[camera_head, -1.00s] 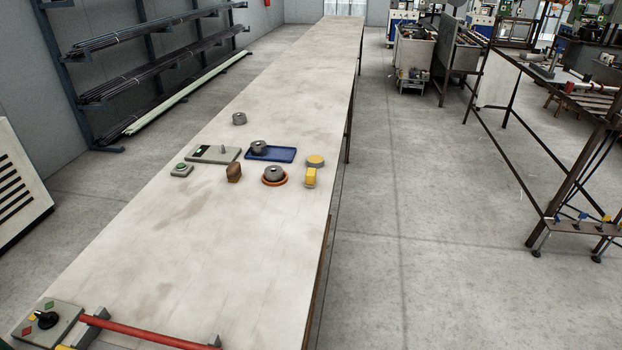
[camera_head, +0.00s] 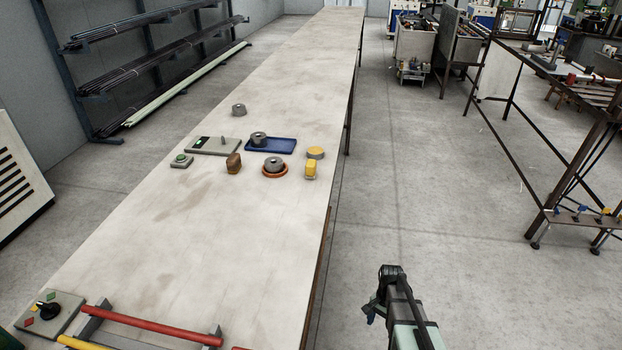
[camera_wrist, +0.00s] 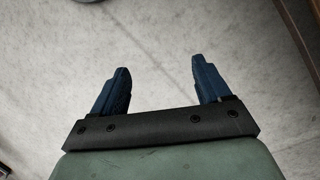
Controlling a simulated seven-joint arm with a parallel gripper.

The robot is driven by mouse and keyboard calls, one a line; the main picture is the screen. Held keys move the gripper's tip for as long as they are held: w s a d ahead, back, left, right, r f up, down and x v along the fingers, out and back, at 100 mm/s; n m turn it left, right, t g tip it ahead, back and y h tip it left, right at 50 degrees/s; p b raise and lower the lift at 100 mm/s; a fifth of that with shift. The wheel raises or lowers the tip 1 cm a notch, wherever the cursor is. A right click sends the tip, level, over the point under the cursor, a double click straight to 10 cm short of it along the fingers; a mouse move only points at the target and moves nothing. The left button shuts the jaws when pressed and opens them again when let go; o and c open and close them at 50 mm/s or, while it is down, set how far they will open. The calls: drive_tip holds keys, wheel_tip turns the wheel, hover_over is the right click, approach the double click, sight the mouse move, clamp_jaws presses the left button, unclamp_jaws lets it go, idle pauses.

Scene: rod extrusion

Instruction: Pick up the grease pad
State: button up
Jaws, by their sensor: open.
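Two yellow items could be the grease pad, and I cannot tell which: a round yellow-topped disc (camera_head: 315,153) near the bench's right edge, and a small upright yellow block (camera_head: 311,169) just in front of it. A brown block (camera_head: 234,163) stands further left. My gripper (camera_head: 372,309) is at the lower right of the head view, beyond the bench's right edge and well apart from these items. In the wrist view my gripper (camera_wrist: 160,64) has its two blue fingers spread with nothing between them, over a pale surface.
The long bench (camera_head: 190,250) is clear in its near middle. A grey ring in an orange dish (camera_head: 275,171), a blue tray (camera_head: 284,146), a grey plate (camera_head: 205,148) and a green button box (camera_head: 181,160) surround the items. A red bar (camera_head: 150,327) lies on supports at the near end.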

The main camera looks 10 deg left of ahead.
drive_tip(key=w+a+r+m+t, duration=0.2)
drive_tip(key=w+a+r+m, duration=0.25)
drive_tip(key=w+r, duration=0.9)
drive_tip(key=w+a+r+m+t, duration=0.25)
drive_tip(key=w+a+r, duration=0.25)
drive_tip(key=w+r, duration=0.9)
drive_tip(key=m+g, duration=0.1)
drive_tip(key=m, duration=0.3)
approach(312, 162)
drive_tip(key=f, duration=0.4)
drive_tip(key=w+f, duration=0.1)
drive_tip(key=f, duration=0.1)
drive_tip(key=shift+f, duration=0.3)
drive_tip(key=shift+s+f, duration=0.2)
drive_tip(key=shift+f, duration=1.1)
drive_tip(key=shift+s+f, duration=0.2)
drive_tip(key=shift+f, duration=1.15)
drive_tip(key=shift+c, duration=0.2)
drive_tip(key=c, duration=1)
